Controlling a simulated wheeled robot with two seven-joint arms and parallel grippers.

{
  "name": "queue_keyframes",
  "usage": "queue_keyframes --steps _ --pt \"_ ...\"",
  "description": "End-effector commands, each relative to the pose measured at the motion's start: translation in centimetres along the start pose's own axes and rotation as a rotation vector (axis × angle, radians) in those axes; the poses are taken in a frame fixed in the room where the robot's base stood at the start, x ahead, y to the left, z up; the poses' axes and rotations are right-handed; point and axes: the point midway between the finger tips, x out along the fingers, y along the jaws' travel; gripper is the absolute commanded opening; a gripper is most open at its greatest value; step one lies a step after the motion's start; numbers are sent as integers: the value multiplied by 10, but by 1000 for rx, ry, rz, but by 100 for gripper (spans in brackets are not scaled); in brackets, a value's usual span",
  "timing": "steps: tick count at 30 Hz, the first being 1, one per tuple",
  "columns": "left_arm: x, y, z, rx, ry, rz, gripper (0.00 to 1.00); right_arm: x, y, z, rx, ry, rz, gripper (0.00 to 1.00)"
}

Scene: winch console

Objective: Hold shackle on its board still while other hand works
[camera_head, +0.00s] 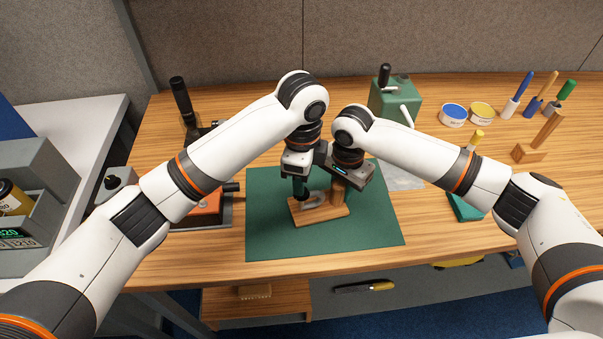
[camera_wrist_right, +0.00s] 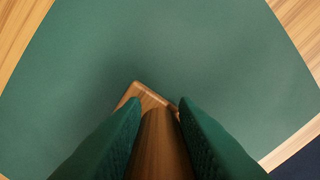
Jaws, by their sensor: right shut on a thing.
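The small wooden board (camera_head: 333,213) lies on the green mat, with the grey shackle (camera_head: 314,202) on it. My right gripper (camera_head: 339,184) is over the board's right side. In the right wrist view my right gripper (camera_wrist_right: 160,112) has its dark green fingers on both sides of an upright wooden post (camera_wrist_right: 160,140), shut on it. A corner of the board (camera_wrist_right: 139,92) shows beyond the post. My left gripper (camera_head: 300,192) points down at the board's left part, close to the shackle. Whether its fingers are apart, or touch the shackle, cannot be told.
The green mat (camera_head: 275,235) is clear around the board. A green winch-like box (camera_head: 396,102) stands behind. Blue and yellow tins (camera_head: 454,114), upright-handled tools (camera_head: 517,95) and a wooden stand (camera_head: 538,140) are at right. A dark-handled device (camera_head: 182,100) stands at left.

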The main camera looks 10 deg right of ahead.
Motion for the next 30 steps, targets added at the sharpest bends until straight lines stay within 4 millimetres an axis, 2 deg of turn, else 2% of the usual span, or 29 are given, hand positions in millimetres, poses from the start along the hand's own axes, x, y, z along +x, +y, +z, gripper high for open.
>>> queue_keyframes --steps 3,17,30 --pt "0 0 0 -57 0 0 38 -1 0 0 0 0 1 0" --pt "0 0 0 -56 0 0 38 -1 0 0 0 0 1 0" --pt "23 -1 0 -55 1 -1 38 -1 0 0 0 0 1 0"
